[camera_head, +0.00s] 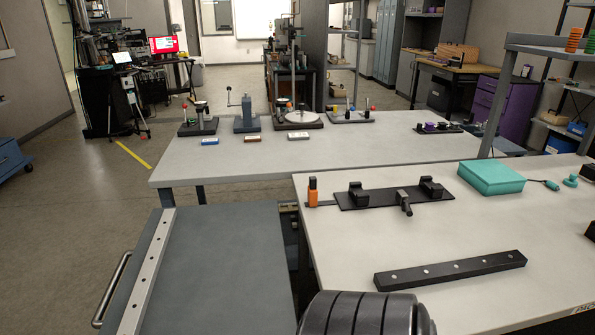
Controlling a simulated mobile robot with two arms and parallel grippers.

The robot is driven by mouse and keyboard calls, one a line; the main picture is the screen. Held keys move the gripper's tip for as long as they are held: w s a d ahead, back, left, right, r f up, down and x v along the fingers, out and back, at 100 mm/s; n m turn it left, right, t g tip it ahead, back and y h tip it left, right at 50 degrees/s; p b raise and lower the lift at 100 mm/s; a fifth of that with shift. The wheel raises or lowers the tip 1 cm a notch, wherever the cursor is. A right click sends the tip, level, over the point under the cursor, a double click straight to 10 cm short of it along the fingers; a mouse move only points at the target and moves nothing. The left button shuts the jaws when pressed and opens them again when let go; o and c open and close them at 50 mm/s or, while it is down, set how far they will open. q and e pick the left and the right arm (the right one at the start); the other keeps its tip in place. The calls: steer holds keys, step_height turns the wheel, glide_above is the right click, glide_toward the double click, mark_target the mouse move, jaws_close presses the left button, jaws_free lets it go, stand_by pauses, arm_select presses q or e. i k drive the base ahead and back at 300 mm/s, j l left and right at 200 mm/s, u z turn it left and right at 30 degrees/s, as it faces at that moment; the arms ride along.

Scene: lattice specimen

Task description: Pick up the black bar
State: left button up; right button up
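The black bar (450,270) lies flat on the white table (545,295) at the lower right of the head view. Neither my left nor my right gripper shows in this view.
Behind the bar are a black plate with two clamp blocks (394,197), an orange-and-black piece (312,192) and a teal case (490,177). A grey cart (218,270) with a silver strip (149,270) stands left. The tabletop around the bar is clear.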

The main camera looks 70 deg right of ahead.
mark_target(397, 280)
steer(key=z, duration=3.35)
